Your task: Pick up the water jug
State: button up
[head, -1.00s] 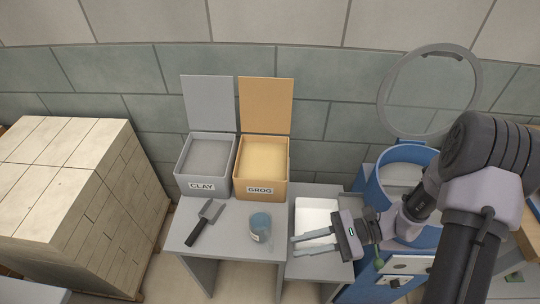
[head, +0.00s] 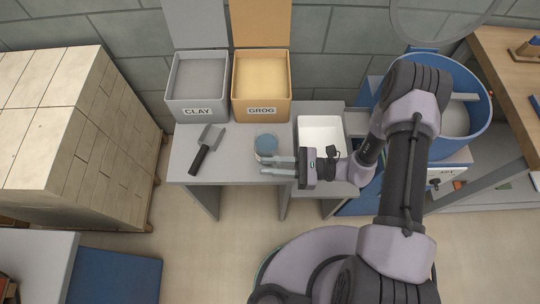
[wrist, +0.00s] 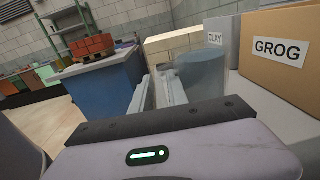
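The water jug (head: 266,142) is a clear, blue-tinted vessel standing upright near the front edge of the grey table (head: 238,170). My gripper (head: 277,165) is open and empty, its two fingers pointing left. In the head view the fingers lie just in front of the jug, and the far finger covers its lower part. In the wrist view the jug (wrist: 205,75) stands to the right of both fingers, not between them. I cannot tell whether the near finger touches it. No handle is visible on the jug.
A trowel (head: 207,147) lies left of the jug. The clay bin (head: 197,97) and grog bin (head: 261,102) stand open behind. A white tray (head: 320,128) is right, beside a blue mixer (head: 480,120). Stacked bricks (head: 60,120) stand at left.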

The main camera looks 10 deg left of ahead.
jog(key=shift+a, duration=0.3)
grip_shut()
dwell(1.2)
